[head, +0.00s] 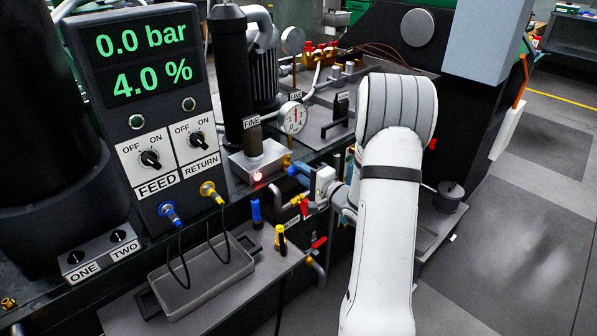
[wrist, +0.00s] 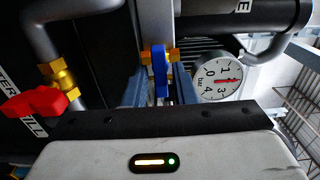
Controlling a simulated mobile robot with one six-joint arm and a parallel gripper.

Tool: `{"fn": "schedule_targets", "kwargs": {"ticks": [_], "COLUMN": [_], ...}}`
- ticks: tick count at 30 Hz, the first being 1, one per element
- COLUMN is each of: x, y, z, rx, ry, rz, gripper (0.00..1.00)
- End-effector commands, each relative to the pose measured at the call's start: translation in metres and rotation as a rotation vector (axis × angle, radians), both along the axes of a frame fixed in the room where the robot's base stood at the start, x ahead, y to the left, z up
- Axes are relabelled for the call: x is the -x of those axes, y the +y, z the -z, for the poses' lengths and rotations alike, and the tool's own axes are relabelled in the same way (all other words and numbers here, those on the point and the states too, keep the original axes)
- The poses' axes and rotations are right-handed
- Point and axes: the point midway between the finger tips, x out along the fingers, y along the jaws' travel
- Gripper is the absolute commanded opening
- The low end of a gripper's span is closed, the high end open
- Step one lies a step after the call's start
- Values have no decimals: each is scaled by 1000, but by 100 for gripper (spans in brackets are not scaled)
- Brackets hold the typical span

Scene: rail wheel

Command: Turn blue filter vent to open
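The blue filter vent handle (wrist: 160,70) shows in the wrist view as a narrow blue lever lying lengthwise ahead of me, with brass fittings on both sides. My gripper (wrist: 161,92) has one blue-grey finger on each side of the handle. Gaps show between the fingers and the handle, so the gripper looks open around it rather than shut on it. In the head view my gripper (head: 301,174) reaches left in front of the pipework under the FINE block, and I cannot clearly tell the vent handle from the bluish fingers there.
A red valve handle (wrist: 35,103) on brass is at the left of the wrist view. A round gauge (wrist: 220,80) is close on the right. In the head view a control panel (head: 150,105) reads 0.0 bar and 4.0 %, and a grey tray (head: 205,293) lies below it.

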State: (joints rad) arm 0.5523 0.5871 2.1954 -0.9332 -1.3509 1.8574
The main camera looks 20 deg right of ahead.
Motion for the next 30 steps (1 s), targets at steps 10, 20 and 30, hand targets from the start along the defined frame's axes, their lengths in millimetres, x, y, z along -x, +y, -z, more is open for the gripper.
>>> {"fn": "schedule_targets", "kwargs": {"ticks": [10, 20, 30], "x": [0, 0, 1], "y": [0, -1, -1], "z": [0, 2, 3], "rx": [0, 57, 284], "ry": [0, -21, -103], "rz": [1, 1, 1], "gripper": [0, 0, 0]}}
